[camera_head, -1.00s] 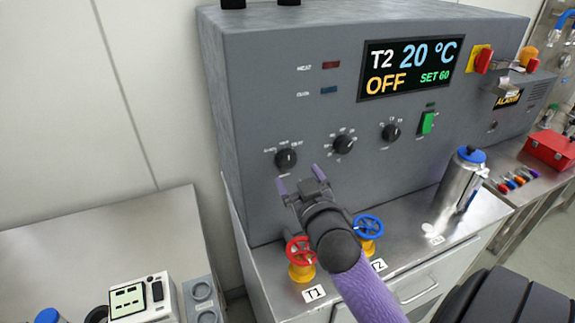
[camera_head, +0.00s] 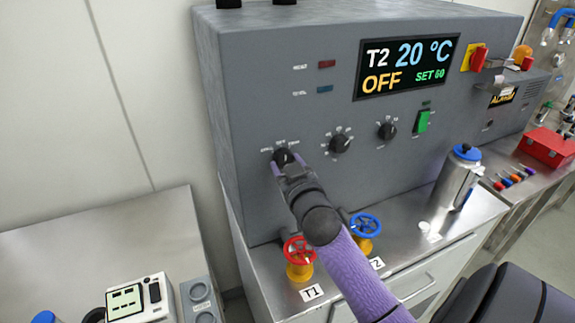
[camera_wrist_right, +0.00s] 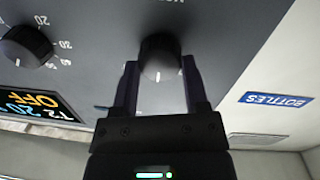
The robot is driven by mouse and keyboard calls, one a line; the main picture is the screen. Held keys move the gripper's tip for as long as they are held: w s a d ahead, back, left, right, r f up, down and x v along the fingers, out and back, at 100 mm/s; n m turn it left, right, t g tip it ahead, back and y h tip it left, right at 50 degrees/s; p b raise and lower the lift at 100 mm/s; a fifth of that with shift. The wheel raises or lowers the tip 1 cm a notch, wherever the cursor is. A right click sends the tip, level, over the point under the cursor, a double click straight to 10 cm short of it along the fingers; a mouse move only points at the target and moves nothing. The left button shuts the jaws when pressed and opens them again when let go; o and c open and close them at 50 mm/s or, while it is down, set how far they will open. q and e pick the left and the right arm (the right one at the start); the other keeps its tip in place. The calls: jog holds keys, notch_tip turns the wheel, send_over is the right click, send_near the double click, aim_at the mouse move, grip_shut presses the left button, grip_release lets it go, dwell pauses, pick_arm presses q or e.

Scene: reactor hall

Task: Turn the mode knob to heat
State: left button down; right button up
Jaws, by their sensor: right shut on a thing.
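The mode knob (camera_head: 283,157) is the black, leftmost knob on the front of the grey cabinet (camera_head: 240,100). My right gripper (camera_head: 287,163) is at it, with its fingers on both sides of the knob and shut on it. In the right wrist view the knob (camera_wrist_right: 160,58) sits between the two dark fingers of my right gripper (camera_wrist_right: 160,80), and a white pointer mark shows on it. The labels around it are too small to read. The display (camera_head: 407,67) reads T2 20 °C, OFF, SET 60. My left gripper is not in view.
Two more black knobs (camera_head: 340,143) and a green switch (camera_head: 423,121) are to the right on the panel. A red valve wheel (camera_head: 299,251) and a blue valve wheel (camera_head: 365,226) stand below, near my right arm. A steel flask (camera_head: 457,178) stands on the counter at right.

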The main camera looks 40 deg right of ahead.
grip_shut()
jog(key=m+p, duration=0.2)
jog(key=shift+r+m, duration=0.15)
jog(key=shift+m, duration=0.15)
jog(key=shift+m+p, duration=1.2)
jog(key=shift+p, duration=0.05)
jog(key=m+p, duration=0.2)
jog(key=shift+m+y, duration=0.3)
jog(key=shift+m, duration=0.1)
jog(key=shift+m+p, duration=0.4)
jog(key=shift+m, duration=0.4)
jog(key=o, duration=1.2)
grip_release()
jog(key=shift+d, duration=0.1)
jog(key=shift+o, duration=0.2)
